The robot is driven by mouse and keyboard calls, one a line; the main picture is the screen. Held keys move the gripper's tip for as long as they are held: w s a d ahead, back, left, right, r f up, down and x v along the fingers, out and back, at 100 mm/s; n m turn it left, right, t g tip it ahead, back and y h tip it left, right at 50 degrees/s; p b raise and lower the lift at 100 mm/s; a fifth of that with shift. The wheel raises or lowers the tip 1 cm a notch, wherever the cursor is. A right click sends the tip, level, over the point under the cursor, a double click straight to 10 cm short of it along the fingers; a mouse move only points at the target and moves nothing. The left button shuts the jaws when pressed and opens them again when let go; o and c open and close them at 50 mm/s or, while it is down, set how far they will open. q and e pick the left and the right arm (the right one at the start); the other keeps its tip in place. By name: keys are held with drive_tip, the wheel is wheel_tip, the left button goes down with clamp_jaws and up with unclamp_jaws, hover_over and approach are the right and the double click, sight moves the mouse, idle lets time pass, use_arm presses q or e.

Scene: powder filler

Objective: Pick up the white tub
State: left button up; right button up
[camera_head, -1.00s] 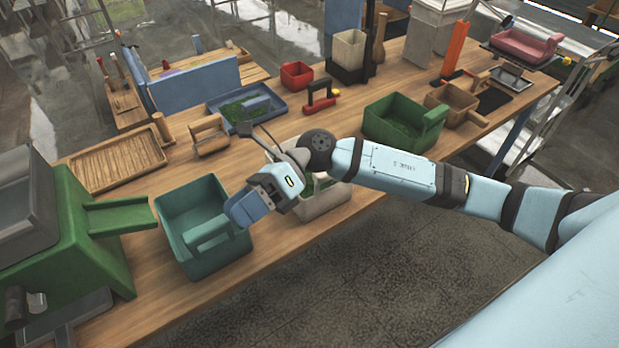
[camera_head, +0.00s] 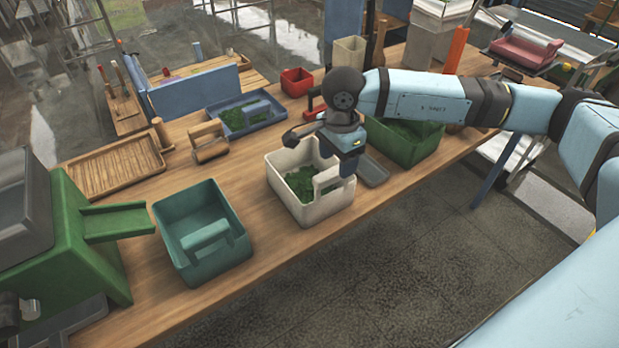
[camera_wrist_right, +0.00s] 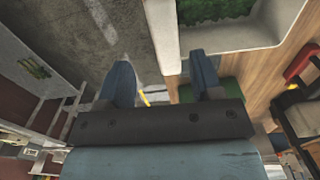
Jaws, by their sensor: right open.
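The white tub (camera_head: 283,192) stands upright on the wooden table, with green material inside and a handle bar on its right side. My right gripper (camera_head: 345,170) hangs pointing down at the tub's right side, close over the handle. Its fingers are apart with nothing seen between them. In the right wrist view, part of the white tub (camera_wrist_right: 240,38) fills the top right, beyond the two open fingers (camera_wrist_right: 163,78). I cannot tell whether a finger touches the tub. My left gripper is out of view.
A teal tub (camera_head: 172,242) stands left of the white tub, beside a green machine (camera_head: 88,255). A green tub (camera_head: 425,150) with green material stands to the right, partly behind my arm. A blue tray (camera_head: 225,125) lies behind. The table's front edge is close.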

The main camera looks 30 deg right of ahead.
sight(333, 171)
drive_tip(key=shift+f, duration=0.85)
drive_tip(key=f, duration=0.1)
drive_tip(key=f+p, duration=0.1)
drive_tip(key=f, duration=0.1)
drive_tip(key=f+p, duration=0.1)
drive_tip(key=f, duration=0.1)
drive_tip(key=shift+w+a, duration=0.15)
drive_tip(key=shift+w, duration=0.25)
drive_tip(key=shift+f, duration=0.25)
clamp_jaws()
